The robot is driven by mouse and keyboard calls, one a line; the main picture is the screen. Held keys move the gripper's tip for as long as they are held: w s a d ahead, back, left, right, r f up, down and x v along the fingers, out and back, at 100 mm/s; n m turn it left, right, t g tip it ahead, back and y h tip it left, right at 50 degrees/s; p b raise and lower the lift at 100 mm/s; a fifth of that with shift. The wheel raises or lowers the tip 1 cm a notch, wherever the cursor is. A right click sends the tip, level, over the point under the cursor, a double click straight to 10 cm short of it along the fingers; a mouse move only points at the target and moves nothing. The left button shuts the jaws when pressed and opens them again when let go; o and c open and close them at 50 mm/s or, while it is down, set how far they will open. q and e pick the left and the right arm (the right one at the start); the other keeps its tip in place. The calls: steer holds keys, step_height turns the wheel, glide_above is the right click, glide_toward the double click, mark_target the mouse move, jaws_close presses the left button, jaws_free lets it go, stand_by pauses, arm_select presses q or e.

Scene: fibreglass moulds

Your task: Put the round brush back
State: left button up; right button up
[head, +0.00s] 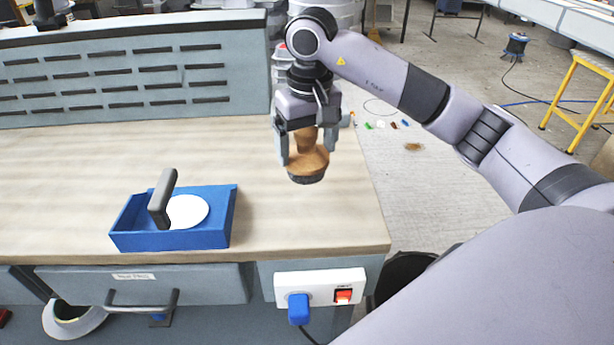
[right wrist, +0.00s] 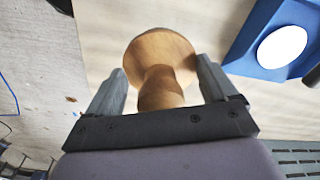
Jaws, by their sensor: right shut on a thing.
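The round brush (head: 308,162) has a turned wooden handle and a dark bristle end facing down. My right gripper (head: 307,155) is shut on its handle and holds it upright over the right part of the workbench. Whether the bristles touch the bench top I cannot tell. In the right wrist view the brush (right wrist: 160,60) shows its wooden knob and flared body between the two fingers (right wrist: 160,85). A blue tray (head: 180,240) stands on the bench to the left of the brush. A white disc (head: 188,211) and a grey upright handle (head: 161,198) are in it. My left gripper is not in view.
The wooden bench top (head: 290,220) is clear between the tray and the brush. A slotted grey panel (head: 130,78) stands along the back of the bench. A socket with a blue plug (head: 299,307) is on the front. Small coloured items lie on the floor beyond the right edge.

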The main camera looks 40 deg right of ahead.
mark_target(309, 130)
steer(key=shift+f, duration=3.7)
steer(key=o, duration=0.9)
steer(key=r, duration=0.8)
steer(key=s+r, duration=0.1)
steer(key=r, duration=0.3)
steer(key=shift+r, duration=0.1)
